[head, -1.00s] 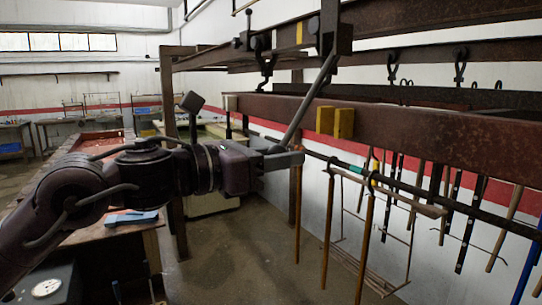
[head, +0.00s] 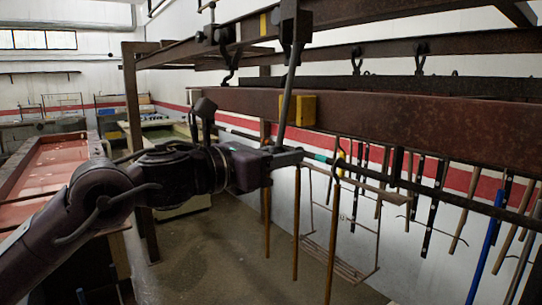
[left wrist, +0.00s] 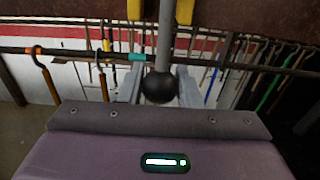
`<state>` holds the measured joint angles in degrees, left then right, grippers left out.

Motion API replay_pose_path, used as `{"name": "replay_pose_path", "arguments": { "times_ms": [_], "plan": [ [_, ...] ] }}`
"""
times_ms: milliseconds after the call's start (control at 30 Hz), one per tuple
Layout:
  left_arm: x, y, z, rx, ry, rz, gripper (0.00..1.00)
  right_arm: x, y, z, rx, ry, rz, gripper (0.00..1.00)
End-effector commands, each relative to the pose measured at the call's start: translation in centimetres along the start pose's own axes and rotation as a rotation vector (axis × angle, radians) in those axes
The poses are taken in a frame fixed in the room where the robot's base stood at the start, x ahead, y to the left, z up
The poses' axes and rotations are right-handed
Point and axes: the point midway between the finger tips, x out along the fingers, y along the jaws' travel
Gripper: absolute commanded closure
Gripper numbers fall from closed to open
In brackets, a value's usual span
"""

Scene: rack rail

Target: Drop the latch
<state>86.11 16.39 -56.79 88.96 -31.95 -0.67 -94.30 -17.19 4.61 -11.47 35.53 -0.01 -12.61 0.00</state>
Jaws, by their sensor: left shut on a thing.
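A grey lever rod (head: 287,100), which looks like the latch, hangs from a dark block (head: 296,22) on the upper rail. It passes in front of the rusty beam beside a yellow block (head: 303,110) and leans slightly, its lower end to the left. In the left wrist view the rod (left wrist: 166,35) ends in a black ball knob (left wrist: 160,86). My left gripper (head: 283,156) is shut at the rod's lower end, its fingers either side of the knob. The exact finger contact is partly hidden. My right gripper is not in view.
A rusty beam (head: 420,121) runs across to the right. Below it a dark bar (head: 450,198) carries several hanging rods and a wire frame. A red-topped table (head: 50,165) stands at the left. The floor (head: 215,250) below my gripper is clear.

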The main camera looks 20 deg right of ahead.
Motion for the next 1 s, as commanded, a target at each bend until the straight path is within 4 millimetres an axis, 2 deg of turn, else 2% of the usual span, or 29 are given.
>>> {"name": "replay_pose_path", "arguments": {
  "times_ms": [500,767,800,1000],
  "plan": [
    [4.1,0.0,-0.2,-0.001,-0.001,0.0,0.82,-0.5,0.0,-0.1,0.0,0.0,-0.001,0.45],
    [4.3,0.0,-0.3,0.0,0.001,0.001,0.82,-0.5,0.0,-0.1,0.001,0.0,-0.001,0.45],
    [4.3,0.0,-0.3,0.0,0.001,0.001,0.67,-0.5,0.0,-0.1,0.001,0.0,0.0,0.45],
    [4.3,0.0,-0.3,0.0,0.001,0.0,0.42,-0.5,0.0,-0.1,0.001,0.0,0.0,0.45]
  ]
}}
